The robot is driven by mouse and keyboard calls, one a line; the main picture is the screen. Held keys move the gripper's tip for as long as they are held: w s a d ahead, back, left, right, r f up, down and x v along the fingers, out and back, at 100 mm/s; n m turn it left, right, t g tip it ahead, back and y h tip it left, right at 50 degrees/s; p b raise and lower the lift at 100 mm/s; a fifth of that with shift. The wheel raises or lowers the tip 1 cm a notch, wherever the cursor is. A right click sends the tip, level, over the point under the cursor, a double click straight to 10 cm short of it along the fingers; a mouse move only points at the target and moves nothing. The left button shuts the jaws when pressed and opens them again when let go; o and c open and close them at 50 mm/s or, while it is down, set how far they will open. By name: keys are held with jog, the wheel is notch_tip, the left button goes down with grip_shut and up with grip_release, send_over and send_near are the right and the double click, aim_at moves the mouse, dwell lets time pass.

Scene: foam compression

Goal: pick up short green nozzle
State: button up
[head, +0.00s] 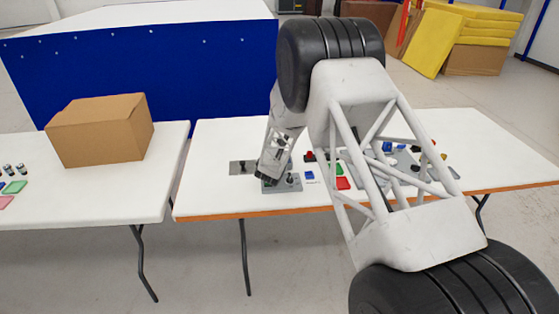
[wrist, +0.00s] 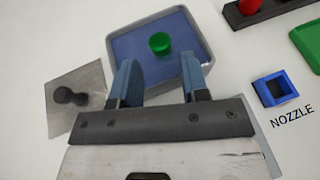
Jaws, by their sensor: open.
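The short green nozzle (wrist: 160,43) is a small green cylinder in the wrist view. It sits in a grey tray with a blue floor (wrist: 135,45). My gripper (wrist: 158,78) is open, with its two blue-grey fingers apart and nothing between them. The fingertips reach over the near part of the tray, and the nozzle lies just beyond them, roughly midway between the two. In the head view my gripper (head: 272,172) is low over the table; the nozzle cannot be made out there.
A metal plate with a dark knob (wrist: 72,95) lies left of the tray. A blue square holder (wrist: 275,90) marked "NOZZLE", a green tray (wrist: 310,45) and a dark rack with a red piece (wrist: 250,8) are to the right. A cardboard box (head: 100,130) stands on the left table.

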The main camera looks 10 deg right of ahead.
jog(key=shift+x, duration=2.4)
jog(key=shift+a+f, duration=0.1)
jog(key=c, duration=0.7)
notch_tip(320, 180, up, 10)
